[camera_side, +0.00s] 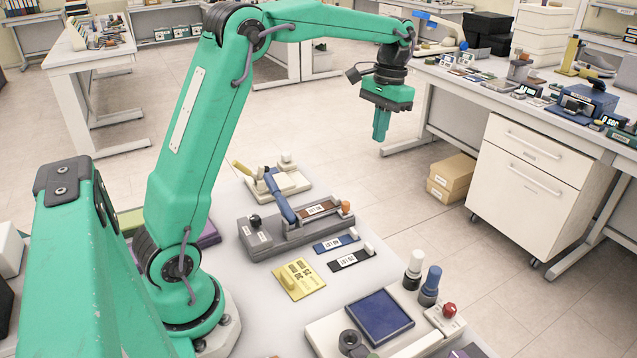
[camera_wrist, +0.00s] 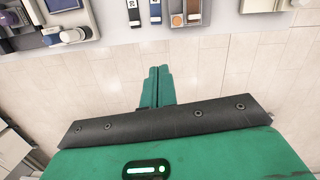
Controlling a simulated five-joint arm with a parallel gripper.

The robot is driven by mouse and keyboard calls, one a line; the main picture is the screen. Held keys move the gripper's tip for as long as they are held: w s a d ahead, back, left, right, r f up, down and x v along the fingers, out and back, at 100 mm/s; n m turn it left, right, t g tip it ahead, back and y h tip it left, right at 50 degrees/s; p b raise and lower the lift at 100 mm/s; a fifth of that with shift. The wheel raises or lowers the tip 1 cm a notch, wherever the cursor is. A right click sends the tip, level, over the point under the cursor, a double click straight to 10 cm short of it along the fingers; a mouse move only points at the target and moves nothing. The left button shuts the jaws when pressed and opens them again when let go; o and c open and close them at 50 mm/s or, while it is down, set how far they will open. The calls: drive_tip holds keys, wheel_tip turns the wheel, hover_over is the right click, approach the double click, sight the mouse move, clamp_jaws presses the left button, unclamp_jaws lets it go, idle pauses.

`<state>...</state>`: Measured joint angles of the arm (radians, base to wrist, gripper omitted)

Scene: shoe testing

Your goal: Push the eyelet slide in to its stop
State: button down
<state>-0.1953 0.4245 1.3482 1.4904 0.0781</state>
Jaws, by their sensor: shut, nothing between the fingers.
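A grey fixture (camera_side: 262,241) stands on the table in the side view, with a blue lever (camera_side: 281,196). A brown labelled slide (camera_side: 316,209) sits in its channel, with an orange knob (camera_side: 345,206) at the right end. The brown slide also shows at the top of the wrist view (camera_wrist: 177,7), cut off by the frame edge. I cannot tell how far in it sits. My gripper (camera_side: 381,138) is shut and empty, pointing down, raised beyond the table's far edge and apart from the fixture. Its fingers (camera_wrist: 159,70) show over the floor in the wrist view.
A blue labelled strip (camera_side: 336,243) and a black one (camera_side: 351,260) lie beside the fixture, near a yellow plate (camera_side: 299,279). A blue pad (camera_side: 380,316) and two stampers (camera_side: 430,286) stand in front. Open floor lies beneath my gripper.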

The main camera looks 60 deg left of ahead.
drive_tip(key=w+a+f+g, duration=0.1)
drive_tip(key=w+a+f, duration=0.1)
drive_tip(key=f, duration=0.3)
drive_tip(key=w+a+f+g+h, duration=0.1)
drive_tip(key=w+a+f, duration=0.2)
drive_tip(key=f, duration=0.2)
drive_tip(key=shift+w+a+g, duration=0.3)
drive_tip(key=shift+w, duration=0.1)
drive_tip(key=shift+s+f, duration=0.1)
drive_tip(key=shift+f, duration=0.05)
approach(351, 212)
wheel_tip(351, 212, down, 5)
drive_tip(key=w, duration=0.2)
drive_tip(key=shift+s, duration=1.65)
